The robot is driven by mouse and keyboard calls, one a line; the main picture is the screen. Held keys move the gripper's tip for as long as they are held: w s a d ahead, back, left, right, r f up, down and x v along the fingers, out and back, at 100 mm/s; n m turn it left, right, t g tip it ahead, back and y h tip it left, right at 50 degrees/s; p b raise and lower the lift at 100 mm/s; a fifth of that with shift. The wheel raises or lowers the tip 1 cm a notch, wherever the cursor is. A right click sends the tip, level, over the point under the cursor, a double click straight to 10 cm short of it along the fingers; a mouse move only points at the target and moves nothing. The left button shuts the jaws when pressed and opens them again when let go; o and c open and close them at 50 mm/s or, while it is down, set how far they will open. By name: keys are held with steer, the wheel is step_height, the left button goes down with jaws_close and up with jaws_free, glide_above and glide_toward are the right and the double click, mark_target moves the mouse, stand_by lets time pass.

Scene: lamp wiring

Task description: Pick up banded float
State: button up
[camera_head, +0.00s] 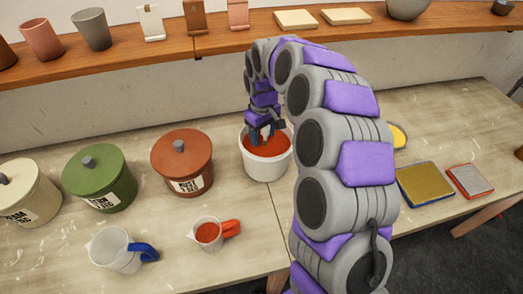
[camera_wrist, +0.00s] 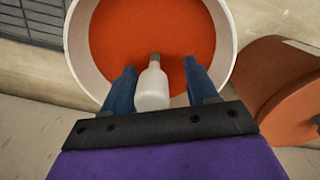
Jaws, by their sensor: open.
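The float (camera_wrist: 152,88) is a white, bottle-shaped piece with a narrow neck and a brownish-olive end. It shows in the wrist view at the white bucket of orange-red liquid (camera_wrist: 112,30). My gripper (camera_wrist: 159,68) is open, with one blue finger on each side of the float and visible gaps between. In the head view my gripper (camera_head: 263,136) points down into the white bucket (camera_head: 266,172). I cannot make out the float there; the gripper covers that spot.
A lidded red-brown pot (camera_head: 182,165) stands left of the bucket, with a green pot (camera_head: 99,180) and a cream pot (camera_head: 28,195) beyond. Two jugs, one with a red handle (camera_head: 208,236) and one with a blue handle (camera_head: 115,252), stand in front. A wooden shelf (camera_head: 225,42) runs behind.

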steer(key=shift+d, duration=0.8)
steer(key=shift+c, duration=0.3)
steer(key=shift+a, duration=0.2)
steer(key=shift+c, duration=1.4)
steer(key=shift+a, duration=0.65)
steer(key=c, duration=0.5)
steer(key=shift+d, duration=0.3)
jaws_close()
steer(key=shift+d, duration=0.35)
